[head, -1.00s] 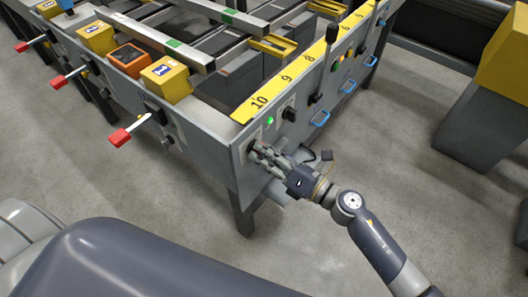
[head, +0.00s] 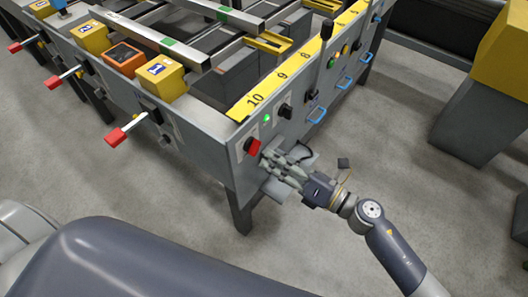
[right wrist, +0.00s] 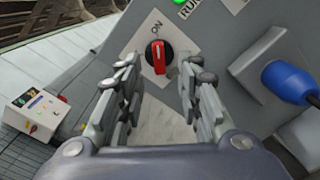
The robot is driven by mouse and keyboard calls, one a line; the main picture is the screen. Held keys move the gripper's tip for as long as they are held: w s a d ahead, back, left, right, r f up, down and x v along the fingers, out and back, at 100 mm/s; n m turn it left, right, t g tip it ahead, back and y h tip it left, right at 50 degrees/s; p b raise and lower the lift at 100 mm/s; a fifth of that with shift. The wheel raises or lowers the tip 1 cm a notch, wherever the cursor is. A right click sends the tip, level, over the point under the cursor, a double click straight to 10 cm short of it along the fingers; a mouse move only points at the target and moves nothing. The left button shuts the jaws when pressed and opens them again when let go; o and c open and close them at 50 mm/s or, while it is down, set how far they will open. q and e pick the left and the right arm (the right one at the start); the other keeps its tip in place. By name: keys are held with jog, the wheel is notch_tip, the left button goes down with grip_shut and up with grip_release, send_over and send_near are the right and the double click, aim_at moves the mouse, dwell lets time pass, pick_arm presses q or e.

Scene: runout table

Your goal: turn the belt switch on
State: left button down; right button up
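The belt switch (head: 252,146) is a red rotary knob on a pale plate near the corner of the table's side panel. In the right wrist view the switch (right wrist: 158,58) has its red handle in line with the printed "ON" above it. A green light (head: 267,119) beside it is lit; it also shows in the right wrist view (right wrist: 181,2) by the letters "RUN". My right gripper (head: 267,160) is open and empty, just off the panel, below and right of the switch. In the right wrist view its fingers (right wrist: 165,75) stand apart, with the switch visible beyond them. My left gripper is not in view.
Black knobs (head: 285,111) and blue handles (head: 317,115) line the same panel. Red-tipped levers (head: 115,136) stick out from the left side. A yellow-topped grey block (head: 490,120) stands at right. The floor around my right arm is clear.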

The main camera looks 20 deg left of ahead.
jog(key=v, duration=0.7)
dwell(0.3)
